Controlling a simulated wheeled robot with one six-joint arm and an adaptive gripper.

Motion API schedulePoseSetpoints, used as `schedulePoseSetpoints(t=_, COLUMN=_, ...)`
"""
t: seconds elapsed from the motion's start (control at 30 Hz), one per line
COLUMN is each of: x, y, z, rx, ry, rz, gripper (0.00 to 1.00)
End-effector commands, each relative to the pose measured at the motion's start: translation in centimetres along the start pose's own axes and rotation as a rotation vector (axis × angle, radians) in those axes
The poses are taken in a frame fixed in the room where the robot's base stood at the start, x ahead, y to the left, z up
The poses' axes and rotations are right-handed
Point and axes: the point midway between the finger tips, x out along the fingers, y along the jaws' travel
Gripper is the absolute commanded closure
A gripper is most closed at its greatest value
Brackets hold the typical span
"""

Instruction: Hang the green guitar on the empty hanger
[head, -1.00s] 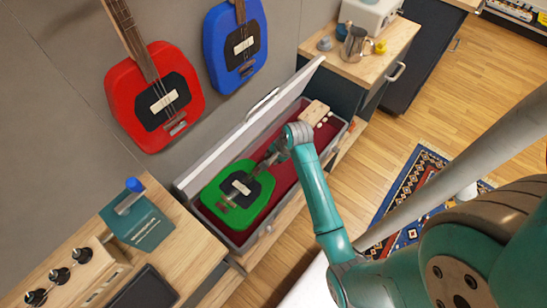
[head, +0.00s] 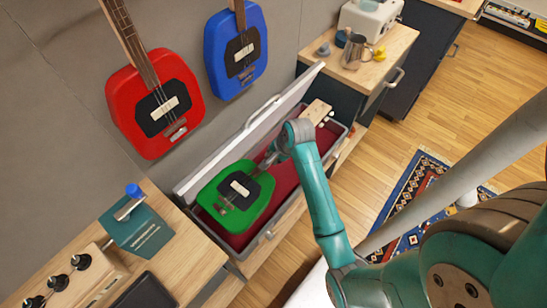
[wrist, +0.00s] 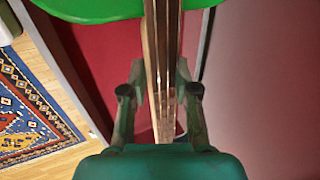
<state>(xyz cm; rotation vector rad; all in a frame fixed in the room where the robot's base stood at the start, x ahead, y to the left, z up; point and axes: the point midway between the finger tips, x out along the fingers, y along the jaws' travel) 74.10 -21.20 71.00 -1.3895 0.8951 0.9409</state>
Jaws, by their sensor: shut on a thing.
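The green guitar (head: 232,197) is in or just above the open, red-lined case (head: 274,210), its body toward the lower left and its headstock (head: 318,111) toward the upper right. My gripper (head: 268,157) is at its neck. In the wrist view my gripper (wrist: 160,92) is shut on the guitar neck (wrist: 163,60), one finger on each side, with the green body (wrist: 95,8) at the top edge. My arm hides part of the neck in the head view. A red guitar (head: 153,103) and a blue guitar (head: 236,50) hang on the wall. I see no empty hanger.
The case's raised lid (head: 250,130) stands between the case and the wall. A wooden counter with a teal box (head: 138,229) and knobs is at lower left. A cabinet with a metal jug (head: 355,53) is at upper right. A patterned rug (head: 415,205) lies on the floor.

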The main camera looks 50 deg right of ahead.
Motion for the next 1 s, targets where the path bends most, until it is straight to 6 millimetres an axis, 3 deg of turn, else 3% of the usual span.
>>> schedulePoseSetpoints(t=0.5, x=-0.6, y=-0.3, z=-0.1, rx=0.000, ry=0.002, rz=-0.006, gripper=1.00)
schedulePoseSetpoints(t=1.0, x=-1.5, y=2.2, z=-0.1, rx=0.000, ry=0.003, rz=-0.005, gripper=1.00)
